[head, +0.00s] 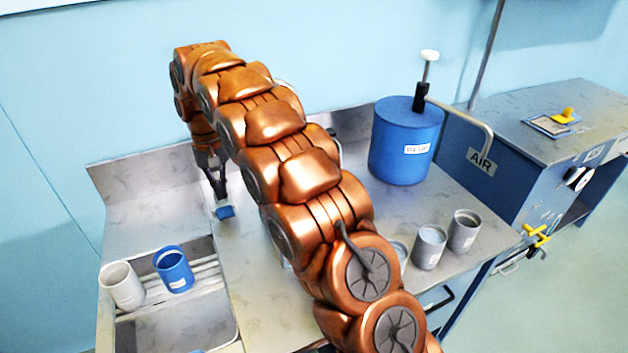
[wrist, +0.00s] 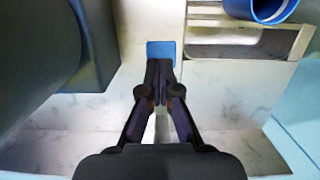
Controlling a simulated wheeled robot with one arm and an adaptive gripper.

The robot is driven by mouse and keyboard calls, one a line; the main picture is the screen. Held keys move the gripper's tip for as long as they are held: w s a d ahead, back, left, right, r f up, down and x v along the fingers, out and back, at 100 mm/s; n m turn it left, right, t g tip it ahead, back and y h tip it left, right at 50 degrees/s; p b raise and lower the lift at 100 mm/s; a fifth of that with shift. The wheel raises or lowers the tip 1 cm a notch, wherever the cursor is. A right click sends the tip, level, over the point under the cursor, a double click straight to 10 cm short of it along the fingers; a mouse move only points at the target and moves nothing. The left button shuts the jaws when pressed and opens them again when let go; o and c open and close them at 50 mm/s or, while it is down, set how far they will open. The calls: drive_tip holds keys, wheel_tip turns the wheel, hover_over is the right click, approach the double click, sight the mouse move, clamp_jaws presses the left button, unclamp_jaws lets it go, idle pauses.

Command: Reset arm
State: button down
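My copper-coloured arm arches across the middle of the head view, its far end bent down over the steel counter. My gripper (head: 220,196) points down at the counter left of the blue canister. In the wrist view my gripper (wrist: 159,66) has its two dark fingers together, with nothing visible between them. A small blue block (head: 226,212) lies by the fingertips. It also shows just beyond them in the wrist view (wrist: 160,49). I cannot tell whether the tips touch it.
A white cup (head: 121,286) and a blue cup (head: 174,270) stand on the sink rack at left. A blue canister (head: 404,145) with a pump stands at the back right. Grey cups (head: 430,247) (head: 464,231) stand near the counter's right front edge. A wall rises behind.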

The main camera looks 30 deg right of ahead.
drive_tip(key=s+d+r, duration=0.3)
drive_tip(key=s+d, duration=0.1)
drive_tip(key=s, duration=0.7)
drive_tip(key=s+d+r, duration=0.3)
drive_tip(key=s+d, duration=0.1)
drive_tip(key=s, duration=0.6)
drive_tip(key=s+d+f, duration=0.1)
drive_tip(key=s+f, duration=0.1)
drive_tip(key=s, duration=0.9)
drive_tip(key=s+d+f, duration=0.1)
drive_tip(key=s+f, duration=0.2)
drive_tip(key=s, duration=0.8)
drive_tip(key=shift+d, duration=0.3)
